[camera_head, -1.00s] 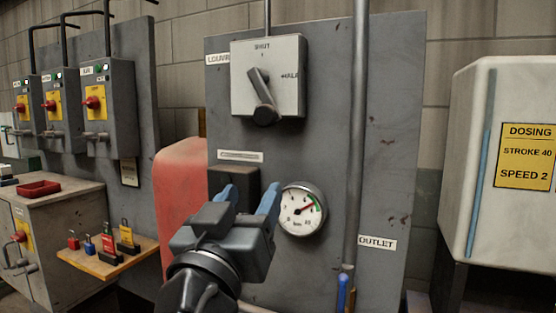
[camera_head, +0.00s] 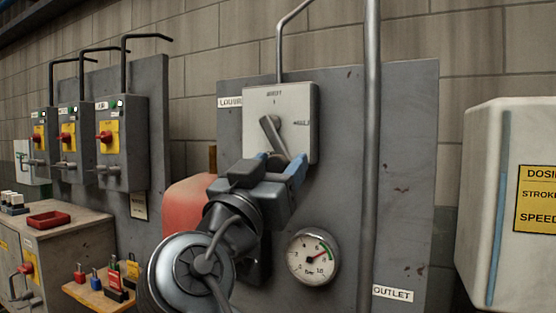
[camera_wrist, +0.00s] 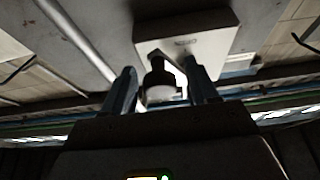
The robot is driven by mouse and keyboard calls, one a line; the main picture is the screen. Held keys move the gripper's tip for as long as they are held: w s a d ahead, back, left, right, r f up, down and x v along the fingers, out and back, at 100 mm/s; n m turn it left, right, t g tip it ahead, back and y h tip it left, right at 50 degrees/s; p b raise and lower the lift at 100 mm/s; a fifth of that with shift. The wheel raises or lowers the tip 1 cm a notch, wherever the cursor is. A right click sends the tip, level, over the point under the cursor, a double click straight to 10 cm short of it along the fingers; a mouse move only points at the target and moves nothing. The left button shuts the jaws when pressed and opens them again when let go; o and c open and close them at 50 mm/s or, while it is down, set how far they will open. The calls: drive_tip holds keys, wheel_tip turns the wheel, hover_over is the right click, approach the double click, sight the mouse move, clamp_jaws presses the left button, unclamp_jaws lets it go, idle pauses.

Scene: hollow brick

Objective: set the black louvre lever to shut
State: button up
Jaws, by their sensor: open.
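The black louvre lever (camera_head: 271,132) is on a pale square box (camera_head: 302,105) marked SHUT at the top and HALF at the right. The lever slants, its upper end up and left, its thicker lower end down and slightly right. My gripper (camera_head: 280,164) is open at the lower edge of the box and hides the lever's lower end in the head view. In the wrist view, the lever's round end (camera_wrist: 160,91) shows between the two spread fingers, with gaps at both sides; its depth between them is hard to tell.
A vertical pipe (camera_head: 372,200) runs close right of the box. A pressure gauge (camera_head: 313,256) sits below it. A red rounded object (camera_head: 188,205) is behind my arm. Switch boxes (camera_head: 122,140) are at left, and a white dosing tank (camera_head: 487,205) is at right.

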drive_tip(key=shift+w, duration=0.1)
clamp_jaws()
idle(0.5)
